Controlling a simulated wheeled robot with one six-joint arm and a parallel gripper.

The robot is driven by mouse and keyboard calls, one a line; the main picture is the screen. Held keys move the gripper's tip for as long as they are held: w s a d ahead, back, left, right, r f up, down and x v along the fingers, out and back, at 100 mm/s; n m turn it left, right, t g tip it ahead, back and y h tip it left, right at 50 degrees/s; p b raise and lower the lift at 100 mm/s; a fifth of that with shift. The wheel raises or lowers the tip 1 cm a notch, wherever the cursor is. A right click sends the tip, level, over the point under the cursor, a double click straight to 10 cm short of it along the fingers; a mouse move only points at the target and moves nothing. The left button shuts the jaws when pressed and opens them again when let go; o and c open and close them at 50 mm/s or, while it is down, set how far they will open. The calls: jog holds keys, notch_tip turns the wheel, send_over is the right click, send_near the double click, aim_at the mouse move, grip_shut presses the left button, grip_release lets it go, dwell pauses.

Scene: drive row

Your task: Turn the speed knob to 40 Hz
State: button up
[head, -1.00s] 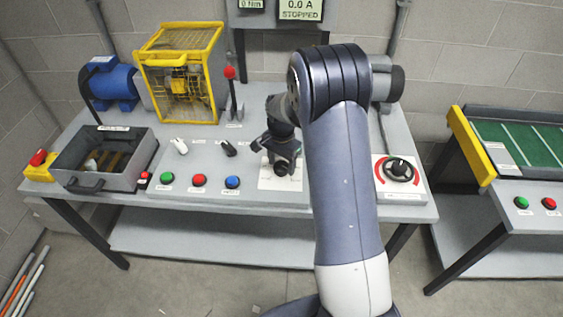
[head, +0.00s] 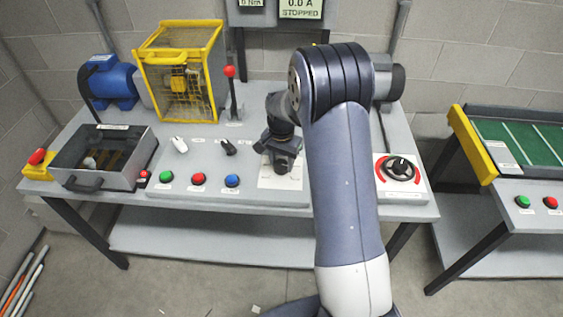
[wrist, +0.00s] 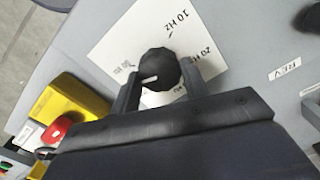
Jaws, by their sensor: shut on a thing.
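The speed knob (wrist: 160,69) is black and faceted, with a white pointer line towards the lower left in the wrist view. It sits on a white scale plate (wrist: 105,58), which also shows in the head view (head: 268,184). "10 Hz" is legible above the knob and "20 Hz" to its right; other marks are small or partly covered. My gripper (wrist: 160,84) is shut on the knob, one finger on each side. In the head view my gripper (head: 283,160) is over the plate and hides the knob. I cannot tell which mark the pointer meets.
Green (head: 166,177), red (head: 198,179) and blue (head: 232,181) buttons and two small switches lie left of the plate. A red-ringed black dial (head: 398,168) is to the right. The display (head: 300,9) reads 0.0 A, STOPPED. A yellow box with a red button (wrist: 56,129) shows in the wrist view.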

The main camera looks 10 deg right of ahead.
aim_at(281, 163)
jog(key=n+b, duration=0.1)
jog(key=n, duration=0.4)
jog(key=shift+n, duration=0.3)
jog(key=shift+a+n+b, duration=0.1)
jog(key=shift+n+b, duration=0.45)
jog(key=shift+n, duration=1.55)
jog(key=o, duration=1)
jog(key=shift+r, duration=0.1)
notch_tip(281, 163, up, 11)
jog(key=shift+f, duration=0.2)
